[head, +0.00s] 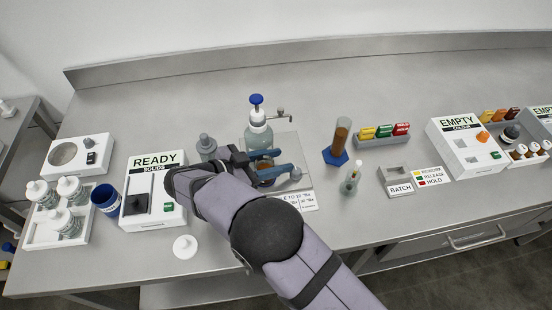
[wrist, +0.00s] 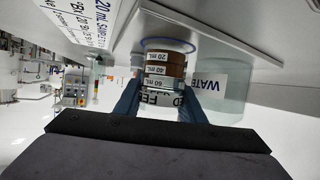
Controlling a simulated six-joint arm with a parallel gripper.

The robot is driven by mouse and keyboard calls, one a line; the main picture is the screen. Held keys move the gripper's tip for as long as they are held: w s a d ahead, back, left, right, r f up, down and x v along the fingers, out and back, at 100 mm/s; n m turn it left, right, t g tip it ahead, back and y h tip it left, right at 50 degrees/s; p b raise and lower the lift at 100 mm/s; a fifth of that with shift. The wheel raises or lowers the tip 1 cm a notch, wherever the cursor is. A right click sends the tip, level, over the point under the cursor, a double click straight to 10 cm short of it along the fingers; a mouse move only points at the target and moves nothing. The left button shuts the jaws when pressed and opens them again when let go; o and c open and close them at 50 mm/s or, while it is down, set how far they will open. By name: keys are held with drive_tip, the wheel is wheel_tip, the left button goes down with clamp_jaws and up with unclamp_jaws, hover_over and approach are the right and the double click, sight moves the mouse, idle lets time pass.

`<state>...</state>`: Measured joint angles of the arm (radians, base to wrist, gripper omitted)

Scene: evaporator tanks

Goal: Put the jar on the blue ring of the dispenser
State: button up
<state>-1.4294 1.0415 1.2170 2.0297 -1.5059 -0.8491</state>
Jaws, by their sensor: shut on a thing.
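The jar (wrist: 165,70) holds brown liquid and has volume marks and a partly hidden label. My gripper (wrist: 160,98) is shut on it, with one blue finger on each side. In the head view my gripper (head: 272,163) is over the dispenser's pale base plate (head: 290,145), in front of the water bottle (head: 258,137) with its blue pump top. The clear water bottle (wrist: 220,92) stands beside the jar in the wrist view. A thin bluish arc (wrist: 170,40) shows by the jar's base, probably the ring. I cannot tell whether the jar touches it.
A grey bottle (head: 207,147) stands left of my gripper. A brown-filled cylinder (head: 341,135) on a blue foot and a small clear bottle (head: 351,178) stand to the right. The READY box (head: 155,190), blue cup (head: 105,199) and white lid (head: 185,247) are left.

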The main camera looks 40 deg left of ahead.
drive_tip(key=shift+f, duration=0.1)
drive_tip(key=o, duration=0.9)
drive_tip(key=shift+r, duration=0.2)
drive_tip(key=b+v, duration=0.3)
drive_tip(key=v, duration=0.9)
